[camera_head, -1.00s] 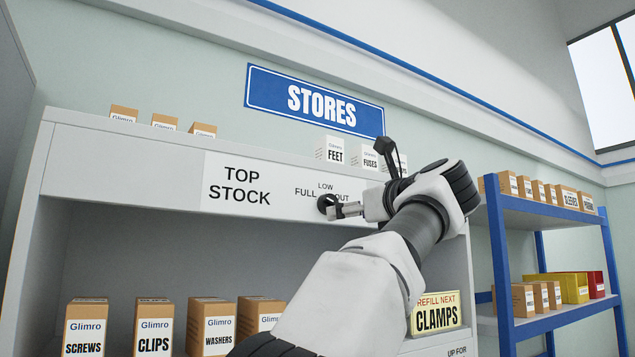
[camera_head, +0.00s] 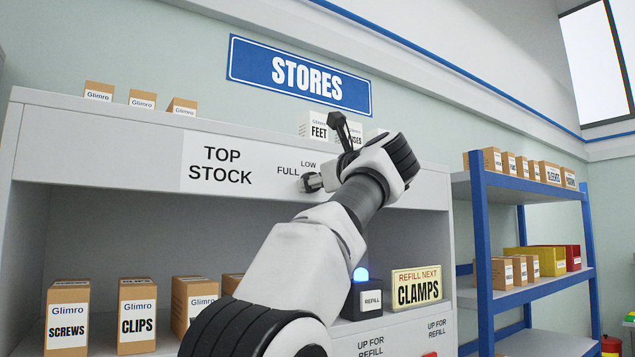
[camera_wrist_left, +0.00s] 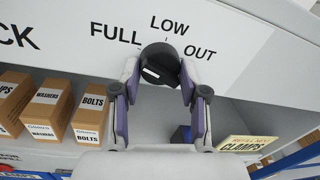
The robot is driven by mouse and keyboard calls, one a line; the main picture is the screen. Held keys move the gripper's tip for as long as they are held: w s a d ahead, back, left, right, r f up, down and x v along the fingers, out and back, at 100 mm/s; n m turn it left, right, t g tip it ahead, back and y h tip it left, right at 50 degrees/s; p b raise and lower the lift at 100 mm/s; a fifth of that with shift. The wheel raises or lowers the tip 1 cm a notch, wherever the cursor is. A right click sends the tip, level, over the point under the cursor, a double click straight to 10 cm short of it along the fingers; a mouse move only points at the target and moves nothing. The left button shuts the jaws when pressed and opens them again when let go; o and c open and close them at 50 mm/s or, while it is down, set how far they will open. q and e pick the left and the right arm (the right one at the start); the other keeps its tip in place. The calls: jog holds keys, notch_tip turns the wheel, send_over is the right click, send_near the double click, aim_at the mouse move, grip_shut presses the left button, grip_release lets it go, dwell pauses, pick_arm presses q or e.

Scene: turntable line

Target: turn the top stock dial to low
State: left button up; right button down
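The top stock dial (camera_head: 307,183) is a round black knob on the white panel beside the TOP STOCK label, with FULL, LOW and OUT printed around it. It also shows in the left wrist view (camera_wrist_left: 160,62); which word it points to is unclear. My left gripper (camera_head: 320,181) is at the dial, in front of the panel. In the left wrist view, my left gripper (camera_wrist_left: 160,78) has its two fingers spread, one on each side of the dial, with tips close to its rim. I cannot tell whether they touch it. My right gripper is out of view.
Boxes of screws (camera_head: 67,318) and clips (camera_head: 137,316) stand on the shelf below. A REFILL button box (camera_head: 371,299) with a lit blue lamp and a yellow CLAMPS sign (camera_head: 417,287) stand right of my arm. A blue rack (camera_head: 480,230) is farther right.

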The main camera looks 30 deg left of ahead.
pick_arm(q)
jog(key=shift+r, duration=0.15)
jog(key=shift+s+a+r+m+g+p, duration=0.1)
jog(key=shift+m+g+p, duration=0.1)
jog(key=shift+m+p, duration=1.75)
jog(key=shift+w+d+r+m+g+p, duration=0.1)
jog(key=shift+m+g+p, duration=0.1)
jog(key=shift+m+p, duration=1.75)
jog(key=shift+s+a+r+m+g+p, duration=0.15)
jog(key=shift+m+p, duration=1.15)
jog(key=shift+m, duration=1.3)
jog(key=shift+f, duration=0.1)
jog(key=o, duration=1.1)
jog(key=shift+c, duration=0.2)
jog(key=shift+o, duration=0.4)
jog(key=shift+a+f, duration=0.15)
jog(key=shift+f, duration=0.05)
